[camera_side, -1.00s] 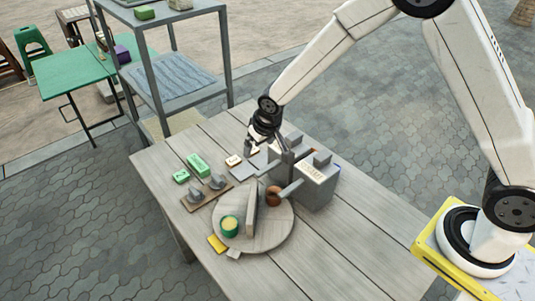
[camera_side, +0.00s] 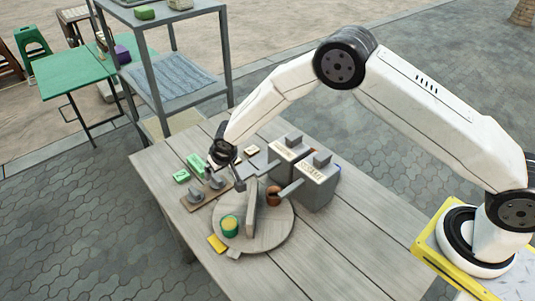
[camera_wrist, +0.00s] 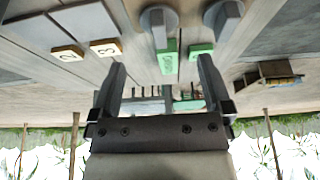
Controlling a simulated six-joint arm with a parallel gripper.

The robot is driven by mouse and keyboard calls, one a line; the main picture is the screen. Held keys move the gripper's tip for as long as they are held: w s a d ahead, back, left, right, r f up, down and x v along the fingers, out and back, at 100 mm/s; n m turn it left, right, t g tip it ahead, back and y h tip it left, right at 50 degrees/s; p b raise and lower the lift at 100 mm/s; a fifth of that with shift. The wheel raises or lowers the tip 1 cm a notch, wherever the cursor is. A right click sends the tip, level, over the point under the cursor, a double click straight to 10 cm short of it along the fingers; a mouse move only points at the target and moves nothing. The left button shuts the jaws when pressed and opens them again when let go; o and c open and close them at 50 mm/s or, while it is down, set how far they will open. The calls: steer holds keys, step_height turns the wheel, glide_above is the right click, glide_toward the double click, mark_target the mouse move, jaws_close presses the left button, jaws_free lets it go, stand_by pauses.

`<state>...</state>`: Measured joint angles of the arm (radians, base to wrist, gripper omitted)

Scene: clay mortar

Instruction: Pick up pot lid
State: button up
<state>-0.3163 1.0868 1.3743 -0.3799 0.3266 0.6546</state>
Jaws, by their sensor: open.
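I cannot tell for certain which piece is the pot lid. Two grey knobbed pieces (camera_side: 217,183) sit on a brown board at the table's left; they look lid-like and also show at the top of the wrist view (camera_wrist: 226,20). My gripper (camera_side: 232,164) is above the table's far left part, close to the knobbed pieces and apart from the boxes. In the wrist view its fingers (camera_wrist: 160,82) are spread with nothing between them.
A round wooden board (camera_side: 270,235) holds a green cup (camera_side: 230,226), an upright slab (camera_side: 252,208) and a small brown pot (camera_side: 273,196). Green blocks (camera_side: 197,164) and a pale tag (camera_side: 251,150) lie nearby. A grey shelf (camera_side: 195,100) stands behind. The table's right front is clear.

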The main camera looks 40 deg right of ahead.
mark_target(217, 178)
steer(key=shift+x, duration=1.2)
steer(key=shift+x, duration=2.55)
steer(key=shift+w, duration=0.15)
steer(key=c, duration=1.2)
